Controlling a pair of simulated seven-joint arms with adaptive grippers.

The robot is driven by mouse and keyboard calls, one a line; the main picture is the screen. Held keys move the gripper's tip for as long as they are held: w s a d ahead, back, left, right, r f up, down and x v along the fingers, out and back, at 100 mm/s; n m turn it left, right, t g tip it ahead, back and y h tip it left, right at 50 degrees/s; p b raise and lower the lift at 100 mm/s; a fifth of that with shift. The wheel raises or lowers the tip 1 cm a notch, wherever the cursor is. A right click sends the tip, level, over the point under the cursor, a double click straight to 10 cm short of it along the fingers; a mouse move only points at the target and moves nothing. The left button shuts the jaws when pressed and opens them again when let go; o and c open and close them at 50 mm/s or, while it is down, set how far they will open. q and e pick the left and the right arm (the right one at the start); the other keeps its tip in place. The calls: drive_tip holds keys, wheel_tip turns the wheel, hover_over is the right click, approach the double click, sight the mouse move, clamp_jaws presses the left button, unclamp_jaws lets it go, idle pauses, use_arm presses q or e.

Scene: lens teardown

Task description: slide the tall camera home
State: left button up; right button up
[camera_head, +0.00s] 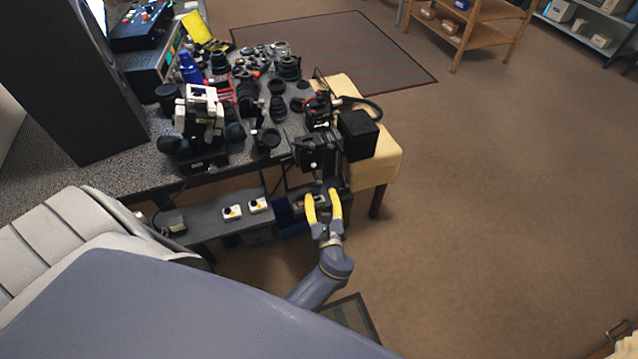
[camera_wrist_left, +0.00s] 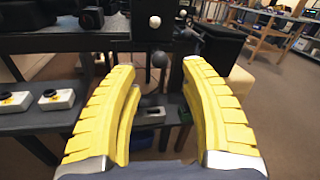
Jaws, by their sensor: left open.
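My left gripper (camera_head: 322,193) is open, with its yellow fingers spread below the table's front edge. In the left wrist view, the fingers (camera_wrist_left: 158,66) stand either side of a dark round knob (camera_wrist_left: 159,59). The knob appears between or just beyond the tips, and I cannot tell whether they touch it. A pale knob (camera_wrist_left: 155,21) sits above it. A tall black camera-like device (camera_head: 316,152) stands at the table edge just above the gripper. I cannot tell for sure that it is the tall camera. My right gripper is not in view.
The table (camera_head: 110,178) is crowded with lenses and black parts. A white-and-black device (camera_head: 200,115) stands to the left. A black box (camera_head: 358,135) sits on a yellow stool (camera_head: 385,165) at right. A low shelf (camera_head: 205,228) bears small switch boxes (camera_head: 232,212). Floor at right is clear.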

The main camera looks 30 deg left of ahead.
sight(319, 183)
use_arm(q)
drive_tip(key=shift+x, duration=2.95)
clamp_jaws()
